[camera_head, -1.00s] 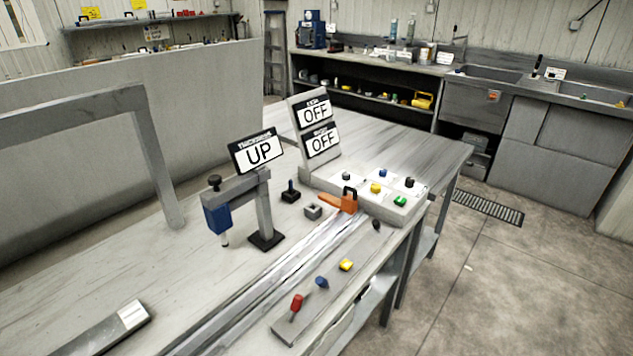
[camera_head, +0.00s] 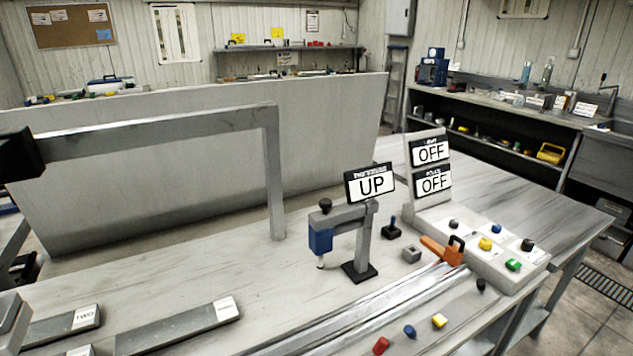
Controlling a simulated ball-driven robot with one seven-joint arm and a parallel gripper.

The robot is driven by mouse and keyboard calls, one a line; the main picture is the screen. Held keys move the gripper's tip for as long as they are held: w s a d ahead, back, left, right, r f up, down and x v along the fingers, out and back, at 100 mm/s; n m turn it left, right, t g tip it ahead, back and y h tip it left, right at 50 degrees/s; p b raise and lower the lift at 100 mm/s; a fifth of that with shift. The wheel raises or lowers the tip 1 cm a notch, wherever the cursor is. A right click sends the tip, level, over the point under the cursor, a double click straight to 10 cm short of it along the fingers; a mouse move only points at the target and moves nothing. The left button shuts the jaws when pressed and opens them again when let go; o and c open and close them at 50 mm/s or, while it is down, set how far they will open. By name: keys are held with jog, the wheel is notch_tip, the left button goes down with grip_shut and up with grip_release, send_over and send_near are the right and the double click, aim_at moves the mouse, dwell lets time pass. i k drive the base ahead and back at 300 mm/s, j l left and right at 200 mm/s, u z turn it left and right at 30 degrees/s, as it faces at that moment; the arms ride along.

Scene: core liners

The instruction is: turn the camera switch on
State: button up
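A pale control box (camera_head: 470,268) sits on the right end of the bench. My gripper is not in view.
A post with a blue tool (camera_head: 320,240) and an UP sign (camera_head: 371,185) stands left of the box. An orange clamp (camera_head: 443,250) touches or nearly touches the box's left side. A metal frame (camera_head: 272,170) rises at left. Red, blue and yellow knobs line the front edge.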

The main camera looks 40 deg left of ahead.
aim_at(528, 245)
jog(key=u, duration=2.1)
jog(key=z, duration=1.55)
jog(key=i+l, duration=0.45)
jog(key=l, duration=0.15)
jog(key=i+l, duration=0.45)
jog(key=l, duration=0.15)
